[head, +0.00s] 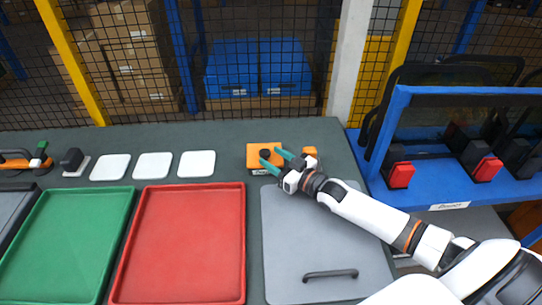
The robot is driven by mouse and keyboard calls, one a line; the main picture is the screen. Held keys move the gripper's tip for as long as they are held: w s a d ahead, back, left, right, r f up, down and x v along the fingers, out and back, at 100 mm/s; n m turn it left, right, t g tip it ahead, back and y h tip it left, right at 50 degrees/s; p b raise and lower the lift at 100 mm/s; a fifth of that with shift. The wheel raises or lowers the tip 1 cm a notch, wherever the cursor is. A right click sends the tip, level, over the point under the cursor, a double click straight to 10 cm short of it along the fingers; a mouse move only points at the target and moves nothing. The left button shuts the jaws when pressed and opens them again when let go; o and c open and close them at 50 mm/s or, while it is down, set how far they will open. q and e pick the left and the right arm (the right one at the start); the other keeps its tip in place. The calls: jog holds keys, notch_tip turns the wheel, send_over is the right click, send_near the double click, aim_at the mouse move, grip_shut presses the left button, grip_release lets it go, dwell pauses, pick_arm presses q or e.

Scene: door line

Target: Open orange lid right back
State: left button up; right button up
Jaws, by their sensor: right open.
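My right gripper (272,157) has two teal fingers, spread apart and pointing left, over the right part of the block beside the knob. Whether they touch it cannot be told. A smaller orange piece (310,151) shows just right of the gripper, partly hidden by it. My left gripper is not in view.
A grey panel with a black handle (330,274) lies below my right arm. Red (185,240) and green (70,240) trays lie to the left. Several white pads (153,166) line the back. A blue rack (430,195) with red-faced blocks stands at right.

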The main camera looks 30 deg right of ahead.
jog(key=shift+w+a, duration=0.1)
jog(key=shift+w, duration=0.3)
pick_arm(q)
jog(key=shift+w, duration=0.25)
pick_arm(e)
jog(key=shift+w+a, duration=0.15)
jog(key=shift+w, duration=0.2)
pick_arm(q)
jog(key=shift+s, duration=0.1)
pick_arm(e)
jog(key=shift+c, duration=0.4)
grip_shut()
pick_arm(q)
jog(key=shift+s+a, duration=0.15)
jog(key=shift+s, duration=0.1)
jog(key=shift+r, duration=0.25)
pick_arm(e)
jog(key=shift+w+r, duration=0.1)
jog(key=shift+r, duration=0.3)
